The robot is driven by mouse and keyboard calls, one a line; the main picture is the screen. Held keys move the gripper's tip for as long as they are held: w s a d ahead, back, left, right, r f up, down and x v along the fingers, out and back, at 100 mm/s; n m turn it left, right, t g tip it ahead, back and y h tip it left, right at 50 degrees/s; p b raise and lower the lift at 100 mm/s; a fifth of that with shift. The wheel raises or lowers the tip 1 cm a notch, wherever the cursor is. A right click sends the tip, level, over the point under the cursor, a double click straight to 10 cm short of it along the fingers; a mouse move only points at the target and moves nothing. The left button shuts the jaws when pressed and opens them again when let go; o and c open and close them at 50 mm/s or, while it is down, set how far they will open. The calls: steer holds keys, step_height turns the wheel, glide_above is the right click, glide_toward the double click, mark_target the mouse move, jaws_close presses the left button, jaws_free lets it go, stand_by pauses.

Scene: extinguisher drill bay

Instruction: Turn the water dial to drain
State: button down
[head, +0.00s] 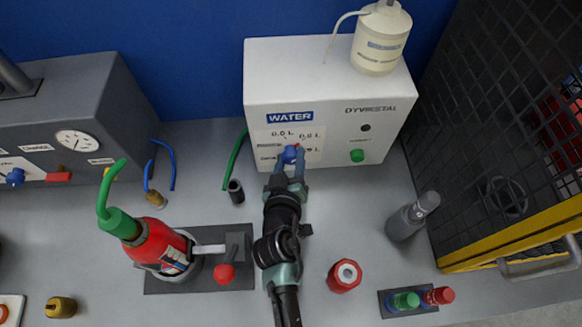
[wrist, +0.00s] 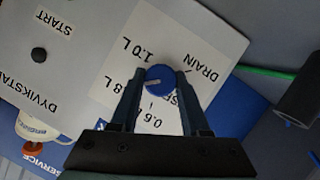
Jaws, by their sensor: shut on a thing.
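The water dial (head: 290,154) is a small blue knob on the front of the white WATER box (head: 337,90). My gripper (head: 289,163) reaches it from the front and is shut on it. In the wrist view the dial (wrist: 159,78) sits between the two fingertips. A pale line on its face runs roughly sideways, its left part toward the 0.8 L side; which end is the pointer I cannot tell. The DRAIN label (wrist: 201,68) is to the upper right of the dial there, with 1.0 L at the upper left. My fingers partly cover other labels.
A green button (head: 357,155) is right of the dial on the same box. A red extinguisher (head: 158,245) stands left of my arm, a red ring-shaped part (head: 344,276) and a grey cylinder (head: 405,222) to the right. A black mesh fence (head: 505,110) bounds the right side.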

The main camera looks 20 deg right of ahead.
mark_target(295, 121)
steer(key=n+h+b, duration=0.1)
steer(key=b, duration=0.1)
steer(key=n+h+b, duration=0.1)
steer(key=n+b, duration=0.1)
steer(key=b, duration=0.1)
steer(key=shift+a+f+b, duration=0.1)
steer(key=shift+f+b, duration=0.2)
steer(key=shift+f, duration=0.05)
steer(key=shift+r+n+h+b, duration=0.2)
steer(key=shift+n+h+b, duration=0.4)
steer(key=shift+n+b, duration=0.55)
steer(key=shift+t, duration=0.3)
steer(key=shift+r, duration=0.1)
steer(key=shift+c, duration=1.9)
jaws_free()
steer(key=shift+r, duration=0.1)
step_height(295, 121, up, 10)
steer(key=shift+s+f+p, duration=0.1)
steer(key=shift+f+p, duration=0.1)
steer(key=shift+p, duration=0.5)
steer(key=shift+r, duration=0.2)
steer(key=shift+f, duration=0.1)
